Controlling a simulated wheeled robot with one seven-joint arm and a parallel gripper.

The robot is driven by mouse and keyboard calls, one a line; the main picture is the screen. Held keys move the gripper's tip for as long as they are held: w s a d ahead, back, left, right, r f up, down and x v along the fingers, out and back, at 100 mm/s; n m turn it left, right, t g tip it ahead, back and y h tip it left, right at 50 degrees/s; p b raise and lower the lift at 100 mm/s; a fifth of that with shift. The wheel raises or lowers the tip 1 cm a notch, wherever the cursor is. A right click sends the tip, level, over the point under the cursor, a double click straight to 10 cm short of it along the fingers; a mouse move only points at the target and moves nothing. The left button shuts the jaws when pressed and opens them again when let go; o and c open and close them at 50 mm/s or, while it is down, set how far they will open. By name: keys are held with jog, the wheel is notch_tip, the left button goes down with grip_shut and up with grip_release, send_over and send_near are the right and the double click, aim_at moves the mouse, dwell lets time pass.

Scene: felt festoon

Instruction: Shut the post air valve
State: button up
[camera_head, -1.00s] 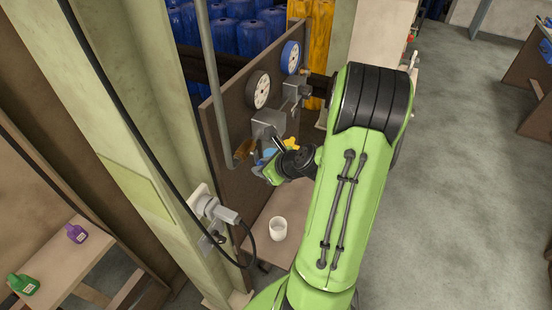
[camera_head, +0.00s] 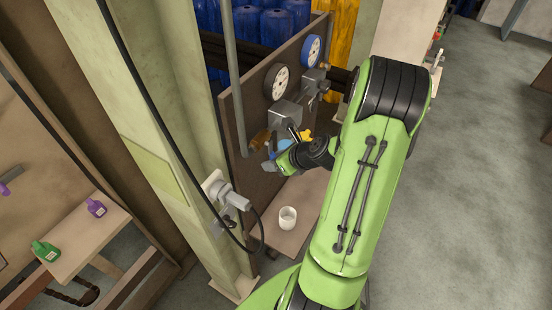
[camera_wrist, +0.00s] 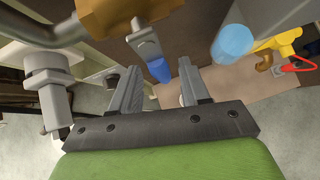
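A brass valve body (camera_head: 259,140) sits at the lower end of a grey pipe beside the post. In the wrist view the brass body (camera_wrist: 125,14) is large at the top, and a grey lever with a blue tip (camera_wrist: 158,70) hangs from it. My gripper (camera_wrist: 160,72) is open, and the blue tip shows between its two fingers. I cannot tell whether a finger touches it. In the head view my gripper (camera_head: 269,166) is just below and right of the brass body; the lever cannot be made out clearly there.
Right of the lever are a blue cylinder (camera_wrist: 232,43) and a yellow fitting (camera_wrist: 280,42) near a red ring. A brown panel (camera_head: 240,105) carries two gauges. A plug (camera_head: 232,196) with a black cable is on the green post. A white cup (camera_head: 287,217) stands on a low shelf.

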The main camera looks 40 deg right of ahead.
jog(key=shift+w+r, duration=0.1)
jog(key=shift+r, duration=0.05)
jog(key=v, duration=1.5)
jog(key=shift+s+r, duration=0.2)
jog(key=shift+s, duration=0.1)
